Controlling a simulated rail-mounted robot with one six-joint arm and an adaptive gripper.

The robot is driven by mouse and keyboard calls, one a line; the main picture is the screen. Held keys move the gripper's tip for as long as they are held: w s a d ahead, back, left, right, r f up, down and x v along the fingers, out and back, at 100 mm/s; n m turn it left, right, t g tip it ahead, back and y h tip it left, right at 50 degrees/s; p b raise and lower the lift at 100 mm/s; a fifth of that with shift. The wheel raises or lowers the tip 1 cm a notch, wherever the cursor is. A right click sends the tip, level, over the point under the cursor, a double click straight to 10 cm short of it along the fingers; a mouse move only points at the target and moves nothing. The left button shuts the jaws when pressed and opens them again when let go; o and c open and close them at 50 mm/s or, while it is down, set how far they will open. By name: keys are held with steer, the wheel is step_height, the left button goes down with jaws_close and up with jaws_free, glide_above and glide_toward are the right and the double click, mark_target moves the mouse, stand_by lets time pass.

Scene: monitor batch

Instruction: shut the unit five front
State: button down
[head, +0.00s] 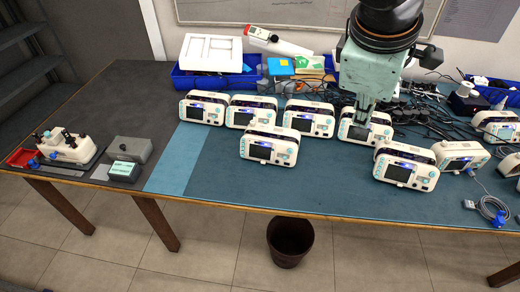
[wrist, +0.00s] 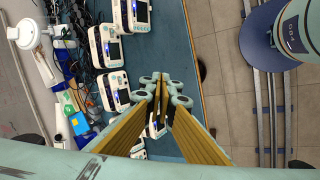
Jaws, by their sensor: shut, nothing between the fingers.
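Several white monitors with dark screens stand on the blue table mat. I cannot read a number on any of them, so I cannot tell which is unit five. My gripper (head: 363,120) points down, shut and empty, at a back-row monitor (head: 352,133) and hides part of its top and screen. Whether it touches that monitor is unclear. A nearer monitor (head: 405,171) stands to the right, and another monitor (head: 308,122) to the left. In the wrist view, my shut fingers (wrist: 163,92) cover most of a monitor (wrist: 153,131). Whether any front is open or shut is too small to tell.
Dark cables (head: 420,112) tangle behind the monitors. Blue bins (head: 218,80) stand along the back left. A front monitor (head: 268,150) stands left of centre. A grey box (head: 131,150) and a white device (head: 68,147) are at far left. The mat's front strip is mostly clear.

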mark_target(268, 151)
steer(key=w+a+f+n, duration=1)
steer(key=w+f+n, duration=0.1)
steer(key=w+f, duration=0.25)
steer(key=w+a+f+n+y, duration=0.2)
steer(key=a+f+n, duration=0.8)
steer(key=a+f, duration=0.3)
steer(key=shift+a+f+b, duration=0.2)
steer(key=shift+f+b, duration=0.1)
steer(key=shift+f, duration=1.2)
steer(key=shift+w+f, duration=0.15)
steer(key=shift+b+x, duration=2.6)
steer(key=shift+x, duration=1.8)
steer(key=shift+w+d+f+b, duration=0.1)
steer(key=shift+w+f+b, duration=0.15)
steer(key=shift+f, duration=0.4)
steer(key=shift+w+d+f, duration=0.2)
steer(key=shift+w, duration=0.3)
steer(key=shift+w+d+f, duration=0.15)
steer(key=shift+w+f, duration=0.1)
steer(key=shift+w, duration=0.3)
steer(key=shift+w+d+f, duration=0.1)
steer(key=shift+w+f, duration=0.15)
steer(key=shift+w, duration=0.2)
